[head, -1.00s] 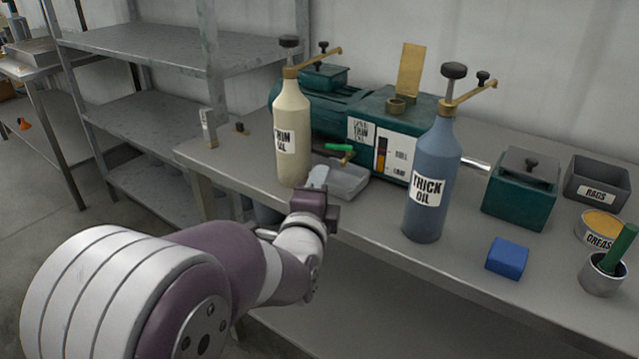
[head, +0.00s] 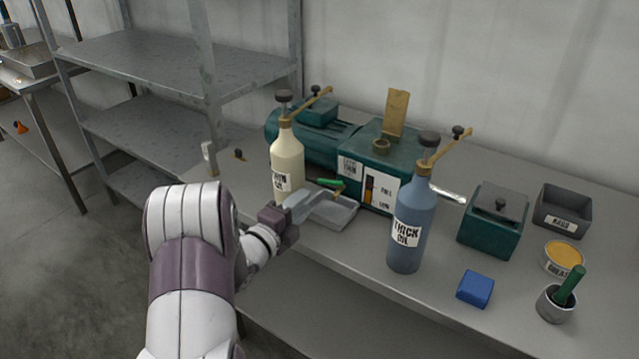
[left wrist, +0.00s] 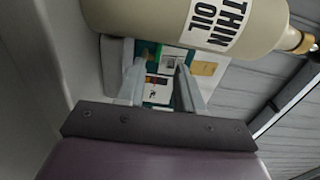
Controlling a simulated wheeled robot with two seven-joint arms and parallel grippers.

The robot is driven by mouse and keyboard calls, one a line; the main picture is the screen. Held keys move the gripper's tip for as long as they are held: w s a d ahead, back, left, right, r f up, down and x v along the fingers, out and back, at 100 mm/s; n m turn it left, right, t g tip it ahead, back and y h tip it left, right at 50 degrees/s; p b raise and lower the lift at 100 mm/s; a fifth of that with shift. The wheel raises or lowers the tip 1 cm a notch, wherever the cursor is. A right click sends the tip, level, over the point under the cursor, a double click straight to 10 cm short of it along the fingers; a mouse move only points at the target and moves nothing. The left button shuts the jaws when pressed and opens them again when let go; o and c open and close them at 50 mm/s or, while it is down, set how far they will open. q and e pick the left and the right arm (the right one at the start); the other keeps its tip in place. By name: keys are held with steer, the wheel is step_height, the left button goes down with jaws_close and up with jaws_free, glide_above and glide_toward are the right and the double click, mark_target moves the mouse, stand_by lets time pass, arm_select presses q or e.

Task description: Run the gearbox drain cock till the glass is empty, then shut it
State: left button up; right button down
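The green gearbox (head: 400,157) stands at the back of the bench. Its sight glass (head: 368,189) shows a dark part and an amber part; the exact level is too small to read. The drain cock has a green lever (head: 327,183), lying roughly crosswise, and a brass spout (head: 338,193). In the left wrist view the open fingers (left wrist: 158,85) point towards the gearbox label. My right gripper is out of view.
The thin oil bottle (head: 286,160) stands close to my left gripper, and the thick oil bottle (head: 411,230) stands right of the tray. A green box (head: 492,232), rags bin (head: 562,212), grease tin (head: 562,260) and blue block (head: 475,289) are further right.

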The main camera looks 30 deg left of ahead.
mark_target(324, 183)
arm_select(q)
steer(key=w, duration=0.8)
steer(key=shift+d, duration=0.25)
jaws_close()
